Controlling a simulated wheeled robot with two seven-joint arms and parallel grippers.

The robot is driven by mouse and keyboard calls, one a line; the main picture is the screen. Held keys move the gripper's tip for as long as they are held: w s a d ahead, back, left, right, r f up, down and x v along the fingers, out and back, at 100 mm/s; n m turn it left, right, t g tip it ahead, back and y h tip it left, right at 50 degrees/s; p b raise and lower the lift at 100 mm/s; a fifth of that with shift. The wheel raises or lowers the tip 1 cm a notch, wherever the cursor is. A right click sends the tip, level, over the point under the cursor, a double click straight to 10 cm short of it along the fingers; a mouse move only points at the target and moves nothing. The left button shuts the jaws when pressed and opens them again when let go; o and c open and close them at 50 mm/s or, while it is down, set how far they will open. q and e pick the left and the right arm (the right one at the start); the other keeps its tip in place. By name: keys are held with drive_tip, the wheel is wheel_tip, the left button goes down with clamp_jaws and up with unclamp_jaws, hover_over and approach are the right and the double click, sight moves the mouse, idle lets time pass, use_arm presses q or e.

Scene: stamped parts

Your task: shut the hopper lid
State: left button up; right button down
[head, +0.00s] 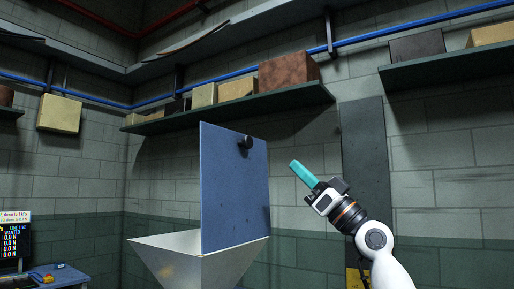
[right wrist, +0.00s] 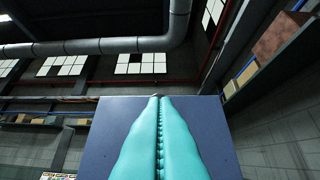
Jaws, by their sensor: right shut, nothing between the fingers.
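The hopper (head: 195,262) is a pale metal funnel at the lower middle of the head view. A dark round knob (head: 245,142) sits near the lid's top right. My right gripper (head: 294,166), with teal fingers, is shut and empty, to the right of the lid and apart from it in the head view. In the right wrist view the shut fingers (right wrist: 158,140) point toward the blue lid (right wrist: 105,125) and cover its middle. My left gripper is not in view.
A shelf (head: 290,97) with boxes runs along the back wall above the lid, and another shelf (head: 450,67) is at the upper right. A blue bench (head: 60,278) with a screen (head: 14,243) stands at the lower left. Space around the lid looks clear.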

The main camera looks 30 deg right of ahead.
sight(250, 139)
drive_tip(key=w+a+r+p, duration=0.1)
drive_tip(key=w, duration=0.1)
drive_tip(key=w+a+r+p, duration=0.2)
drive_tip(key=w, duration=0.1)
drive_tip(key=w+a+r+p, duration=0.2)
drive_tip(key=w, duration=0.1)
drive_tip(key=shift+w+a+r, duration=0.15)
drive_tip(key=shift+w+r, duration=0.05)
drive_tip(key=shift+r, duration=0.05)
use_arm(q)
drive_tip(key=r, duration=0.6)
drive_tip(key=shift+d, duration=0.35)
